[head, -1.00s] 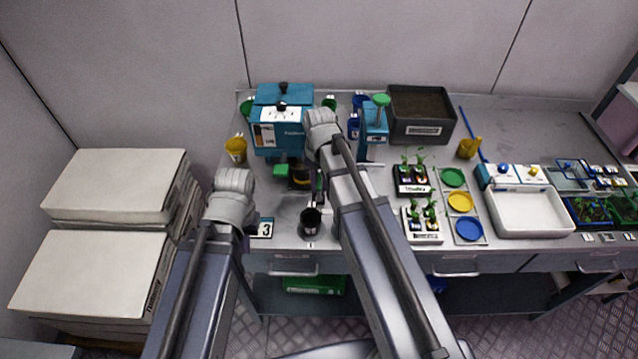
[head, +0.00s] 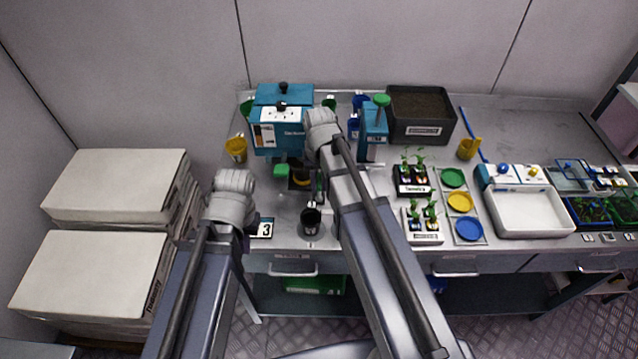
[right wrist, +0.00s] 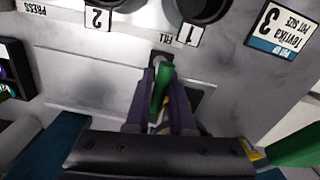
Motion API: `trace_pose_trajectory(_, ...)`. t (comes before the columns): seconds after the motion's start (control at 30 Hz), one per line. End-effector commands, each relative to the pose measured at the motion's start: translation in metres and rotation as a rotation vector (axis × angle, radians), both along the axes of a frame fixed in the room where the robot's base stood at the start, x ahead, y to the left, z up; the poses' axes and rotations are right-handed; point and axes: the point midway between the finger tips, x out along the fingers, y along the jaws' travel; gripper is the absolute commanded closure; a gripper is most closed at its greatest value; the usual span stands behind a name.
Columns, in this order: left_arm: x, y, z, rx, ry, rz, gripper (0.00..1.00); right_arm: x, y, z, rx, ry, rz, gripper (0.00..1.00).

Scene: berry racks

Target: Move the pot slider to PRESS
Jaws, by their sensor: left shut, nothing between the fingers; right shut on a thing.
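In the right wrist view a green upright handle (right wrist: 161,92), which looks like the pot slider's, stands at the FILL label (right wrist: 166,41). My right gripper (right wrist: 164,82) is shut on this handle, with a purple finger on each side. The PRESS label (right wrist: 28,7) lies to the left in that view. In the head view my right gripper (head: 319,184) is partly hidden by its arm, beside the blue filling machine (head: 281,120). The blue press (head: 374,122) stands to its right. My left gripper (head: 249,232) is shut and empty near the number 3 card, mostly hidden by its wrist.
A black pot (head: 311,217) stands in front of the right gripper. A green block (head: 281,170) juts out under the filling machine. A soil box (head: 421,130), plant trays (head: 424,238) and coloured dishes (head: 461,201) lie right of the right arm. White boxes (head: 95,260) are stacked at left.

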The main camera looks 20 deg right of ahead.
Motion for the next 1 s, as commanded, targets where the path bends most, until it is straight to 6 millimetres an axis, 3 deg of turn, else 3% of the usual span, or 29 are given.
trace_pose_trajectory(0.3,0.0,0.0,0.0,0.0,0.0,0.0,1.0,0.0,-0.001,0.0,0.0,0.0,0.003,1.0)
trace_pose_trajectory(0.47,0.0,0.0,0.0,0.0,0.0,0.0,1.0,-0.004,-0.012,0.0,0.0,0.0,0.0,1.0)
trace_pose_trajectory(0.67,0.0,0.0,0.0,0.0,0.0,0.0,1.0,-0.015,-0.048,0.0,0.0,0.0,-0.003,1.0)
trace_pose_trajectory(1.0,0.0,0.0,0.0,0.0,0.0,0.0,1.0,-0.037,-0.128,0.0,0.0,0.0,-0.003,1.0)
